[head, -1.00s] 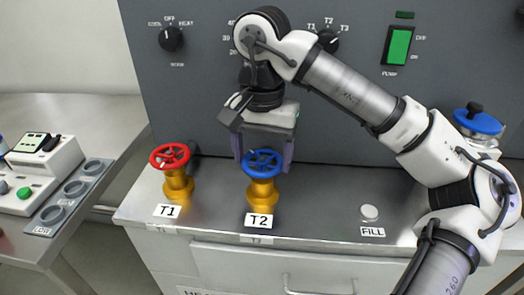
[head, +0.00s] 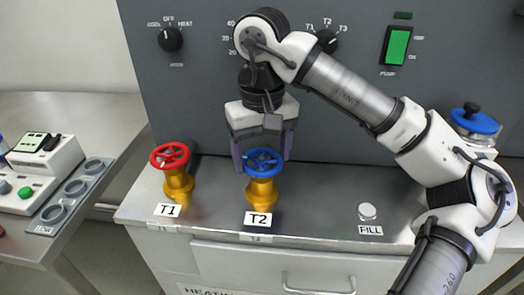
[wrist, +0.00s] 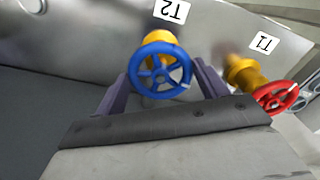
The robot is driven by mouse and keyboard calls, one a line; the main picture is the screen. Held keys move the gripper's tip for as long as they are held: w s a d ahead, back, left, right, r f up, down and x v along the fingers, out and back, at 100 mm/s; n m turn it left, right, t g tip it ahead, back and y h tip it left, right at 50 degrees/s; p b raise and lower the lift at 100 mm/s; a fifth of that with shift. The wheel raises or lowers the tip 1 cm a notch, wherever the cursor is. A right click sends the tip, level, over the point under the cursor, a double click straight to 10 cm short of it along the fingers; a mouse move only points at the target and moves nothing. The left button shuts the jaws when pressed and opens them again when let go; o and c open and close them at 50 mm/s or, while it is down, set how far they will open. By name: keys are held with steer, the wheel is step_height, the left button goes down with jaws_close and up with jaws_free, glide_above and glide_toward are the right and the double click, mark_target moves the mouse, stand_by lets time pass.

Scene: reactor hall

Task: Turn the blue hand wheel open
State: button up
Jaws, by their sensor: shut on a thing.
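The blue hand wheel (head: 264,162) sits on a yellow valve body (head: 262,190) behind the T2 label (head: 258,220). My gripper (head: 263,158) points down over it, with one purple finger on each side of the rim. It is shut on the wheel. In the wrist view the blue wheel (wrist: 160,70) lies between the two fingers (wrist: 160,80), with its spokes showing. The finger tips are partly hidden by the wheel and the gripper body.
The red hand wheel (head: 170,157) on the T1 valve stands close by on the left. A grey panel (head: 340,110) with knobs and a green switch (head: 398,45) rises behind. The FILL button (head: 368,211) and a blue-lidded vessel (head: 474,122) are on the right.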

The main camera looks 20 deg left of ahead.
mark_target(262, 160)
stand_by(0.5)
steer(key=o, duration=1)
steer(key=shift+r, duration=0.1)
step_height(262, 160, up, 14)
steer(key=shift+f+p, duration=0.15)
steer(key=shift+p, duration=0.5)
